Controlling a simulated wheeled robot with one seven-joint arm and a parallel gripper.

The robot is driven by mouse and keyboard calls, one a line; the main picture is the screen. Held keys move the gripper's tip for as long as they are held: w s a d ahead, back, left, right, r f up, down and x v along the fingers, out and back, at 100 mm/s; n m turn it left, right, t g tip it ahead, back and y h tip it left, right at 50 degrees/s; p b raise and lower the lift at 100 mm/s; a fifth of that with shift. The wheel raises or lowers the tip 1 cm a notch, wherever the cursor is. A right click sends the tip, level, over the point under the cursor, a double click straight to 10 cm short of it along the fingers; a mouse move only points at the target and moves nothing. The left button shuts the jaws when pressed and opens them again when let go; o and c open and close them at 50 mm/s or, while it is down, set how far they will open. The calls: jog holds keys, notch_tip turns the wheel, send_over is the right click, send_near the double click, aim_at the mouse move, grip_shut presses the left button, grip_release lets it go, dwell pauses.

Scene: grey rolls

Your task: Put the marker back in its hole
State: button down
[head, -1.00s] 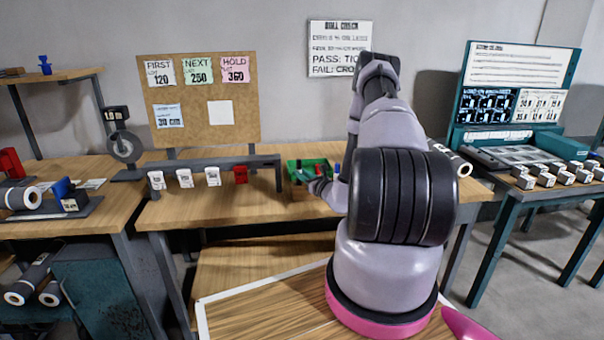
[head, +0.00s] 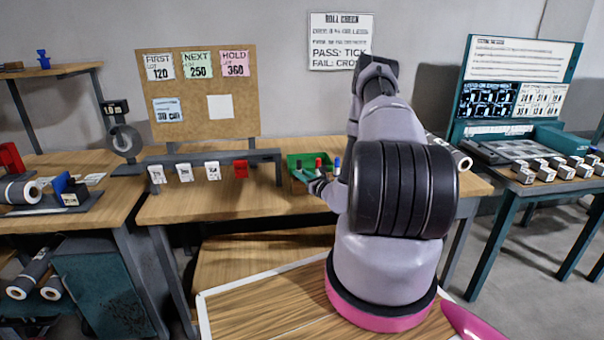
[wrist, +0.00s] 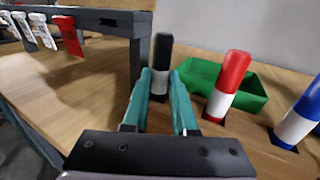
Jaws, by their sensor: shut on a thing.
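My gripper (wrist: 161,85) has its two teal fingers shut on a marker with a black cap and white body (wrist: 161,55). The marker looks close to upright. In the head view my gripper (head: 308,180) is at the bench beside the red marker (head: 318,164) and blue marker (head: 337,166), partly hidden by my arm.
A green tray (wrist: 250,95) lies just behind the markers. A dark rail (wrist: 112,22) with hanging white tags and a red tag (wrist: 69,35) stands close on the left. Bare bench (wrist: 95,75) shows in front of the rail.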

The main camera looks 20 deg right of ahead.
jog(key=c, duration=0.6)
grip_release()
jog(key=s, duration=0.3)
jog(key=s+d, duration=0.1)
jog(key=s, duration=0.3)
jog(key=s+d, duration=0.1)
jog(key=s, duration=0.2)
jog(key=shift+s, duration=0.3)
